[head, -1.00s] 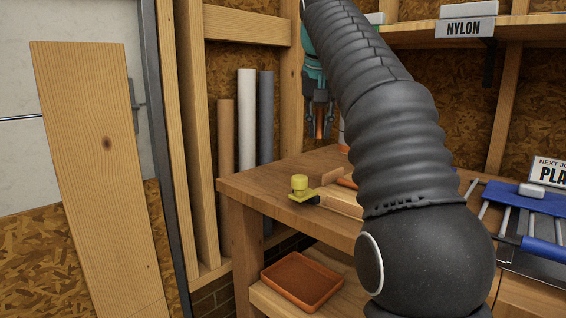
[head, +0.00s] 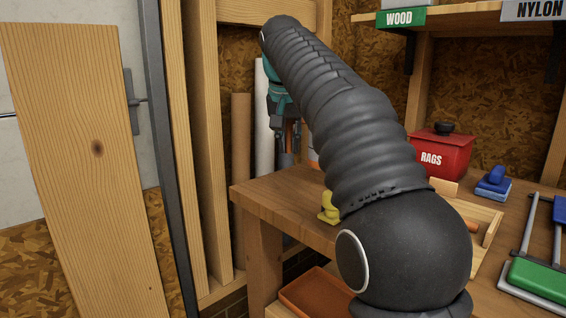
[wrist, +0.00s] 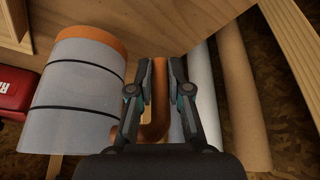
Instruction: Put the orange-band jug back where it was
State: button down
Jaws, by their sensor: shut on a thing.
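The orange-band jug (wrist: 72,105) fills the left of the wrist view. It has a pale, cloudy body, thin dark lines around it, an orange band and an orange handle (wrist: 160,95). My gripper (wrist: 160,64) is shut on the handle, with a finger on each side. In the head view my gripper (head: 288,150) hangs near the back left of the wooden bench (head: 265,190). Only a sliver of the jug (head: 313,155) shows there beside my arm. My arm hides the rest, and I cannot tell whether its base touches the bench.
A red RAGS box (head: 440,155), a blue block (head: 493,183) and a wooden tray (head: 488,215) are on the bench. Tall tubes (head: 241,165) stand behind. An orange tray (head: 312,292) lies below.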

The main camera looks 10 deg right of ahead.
jog(key=shift+w+a+f+b, duration=0.1)
jog(key=shift+a+f+b, duration=0.1)
jog(key=shift+f, duration=0.6)
jog(key=shift+w+a+f+b, duration=0.1)
jog(key=shift+a+f, duration=0.15)
jog(key=shift+f, duration=0.6)
jog(key=shift+w+a+f+b, duration=0.1)
jog(key=shift+a+f+b, duration=0.1)
jog(key=shift+f, duration=0.6)
jog(key=c, duration=1.1)
grip_release()
jog(key=shift+f, duration=0.15)
jog(key=p+v, duration=0.1)
jog(key=v, duration=1.1)
